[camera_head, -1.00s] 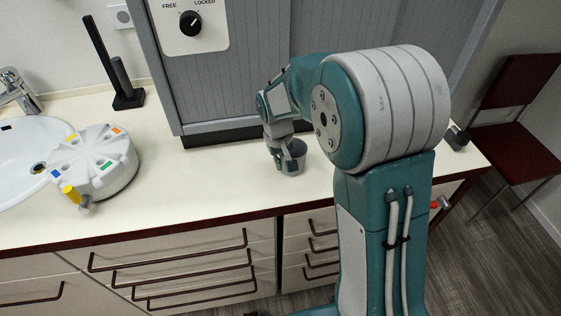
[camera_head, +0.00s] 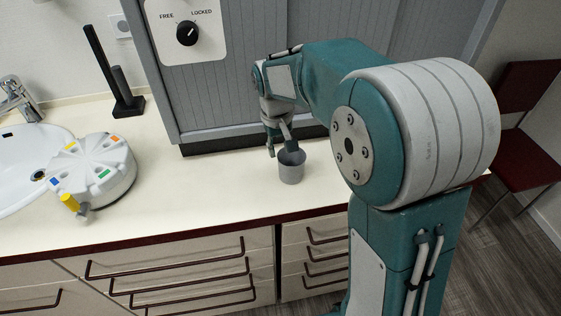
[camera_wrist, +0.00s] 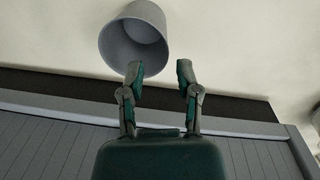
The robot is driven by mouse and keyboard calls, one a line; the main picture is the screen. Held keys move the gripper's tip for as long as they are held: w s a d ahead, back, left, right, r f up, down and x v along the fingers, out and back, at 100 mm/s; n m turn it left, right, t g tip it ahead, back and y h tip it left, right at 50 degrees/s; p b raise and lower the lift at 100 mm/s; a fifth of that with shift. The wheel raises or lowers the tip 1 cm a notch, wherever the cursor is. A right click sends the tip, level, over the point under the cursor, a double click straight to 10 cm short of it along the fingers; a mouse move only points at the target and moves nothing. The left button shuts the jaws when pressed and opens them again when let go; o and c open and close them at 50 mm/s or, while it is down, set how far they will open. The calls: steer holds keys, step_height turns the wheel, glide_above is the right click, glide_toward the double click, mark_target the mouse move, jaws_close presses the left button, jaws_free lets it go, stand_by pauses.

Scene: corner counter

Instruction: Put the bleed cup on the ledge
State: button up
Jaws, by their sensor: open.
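The grey cup (camera_head: 291,171) stands upright on the cream counter, in front of the grey shutter cabinet. It also shows at the top of the wrist view (camera_wrist: 133,38), with its round opening visible. My gripper (camera_head: 279,148) is just behind the cup, on the cabinet side, with its fingers pointing down. In the wrist view my gripper (camera_wrist: 160,70) has its fingers apart with nothing between them. The left fingertip overlaps the cup's edge there; I cannot tell whether it touches. I cannot tell which surface is the ledge.
The grey cabinet (camera_head: 235,100) with a FREE/LOCKED knob (camera_head: 187,33) rises close behind my gripper. A white round device (camera_head: 105,170) with coloured marks, a sink (camera_head: 25,175) and a black stand (camera_head: 128,105) are at left. The counter (camera_head: 190,195) between device and cup is clear.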

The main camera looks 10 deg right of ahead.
steer(key=s+d+r+m+t, duration=0.1)
steer(key=s+d+r+t, duration=0.2)
steer(key=s+r, duration=0.75)
steer(key=s+d+f+m+t, duration=0.1)
steer(key=s+t, duration=0.1)
steer(key=s, duration=0.9)
steer(key=shift+s+f+y, duration=0.25)
steer(key=shift+s+y, duration=0.15)
steer(key=shift+o, duration=0.3)
steer(key=shift+s+d+f+t, duration=0.1)
steer(key=shift+s+d+t, duration=0.05)
steer(key=shift+s+t, duration=0.15)
steer(key=m+g, duration=0.1)
steer(key=m, duration=0.1)
glide_toward(304, 159)
steer(key=shift+x, duration=5.35)
jaws_close()
